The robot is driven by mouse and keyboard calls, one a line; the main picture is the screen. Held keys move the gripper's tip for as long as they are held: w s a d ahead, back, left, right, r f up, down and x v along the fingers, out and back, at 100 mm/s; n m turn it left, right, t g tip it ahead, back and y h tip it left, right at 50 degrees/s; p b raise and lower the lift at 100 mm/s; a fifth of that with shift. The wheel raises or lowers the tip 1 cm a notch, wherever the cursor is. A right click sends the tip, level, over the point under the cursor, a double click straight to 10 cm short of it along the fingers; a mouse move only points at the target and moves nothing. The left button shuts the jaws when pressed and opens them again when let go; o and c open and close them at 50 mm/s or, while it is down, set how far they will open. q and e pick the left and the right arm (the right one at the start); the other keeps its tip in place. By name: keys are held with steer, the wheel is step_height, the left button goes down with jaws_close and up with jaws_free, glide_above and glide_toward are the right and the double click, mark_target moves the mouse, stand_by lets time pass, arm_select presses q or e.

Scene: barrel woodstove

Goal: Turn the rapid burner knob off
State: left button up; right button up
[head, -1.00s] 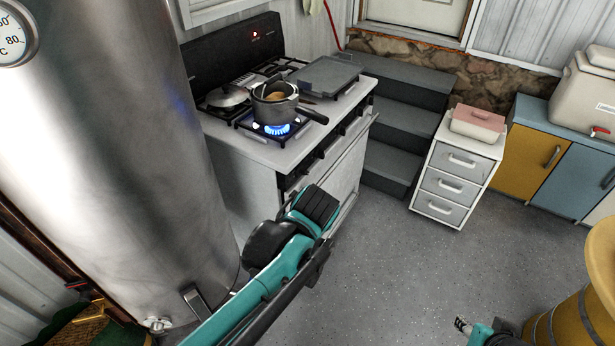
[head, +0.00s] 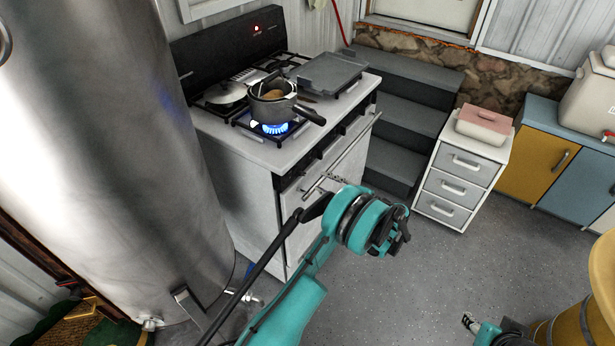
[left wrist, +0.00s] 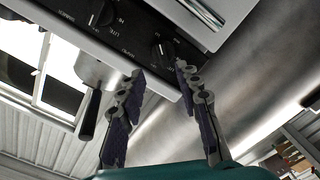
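The stove (head: 262,190) has a dark front panel (head: 318,153) with a row of knobs, small in the head view. In the left wrist view, a black knob (left wrist: 163,51) sits beside lettering that seems to read RAPID. A second knob (left wrist: 102,14) is farther left. A blue flame (head: 275,128) burns under the pot. My left gripper (head: 322,185) is in front of the stove, below the panel. In the left wrist view its fingers (left wrist: 160,74) are spread and empty, with the RAPID knob beyond the gap. My right gripper (head: 467,323) is low at the bottom edge.
The pot (head: 273,105) has its handle sticking out to the right over the stove's front edge. An oven handle bar (head: 352,147) juts from the front. A metal tank (head: 100,150) stands close on the left. Steps (head: 405,118) and a drawer unit (head: 458,180) are right.

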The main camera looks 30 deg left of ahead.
mark_target(304, 175)
arm_select(q)
steer(key=shift+n, duration=0.5)
steer(key=a, duration=0.2)
steer(key=a+b, duration=0.1)
steer(key=a, duration=0.1)
steer(key=a+f+b, duration=0.1)
steer(key=a, duration=0.1)
steer(key=shift+w+a, duration=0.15)
steer(key=shift+a, duration=0.25)
steer(key=shift+a+r, duration=0.15)
steer(key=shift+a, duration=0.25)
jaws_close()
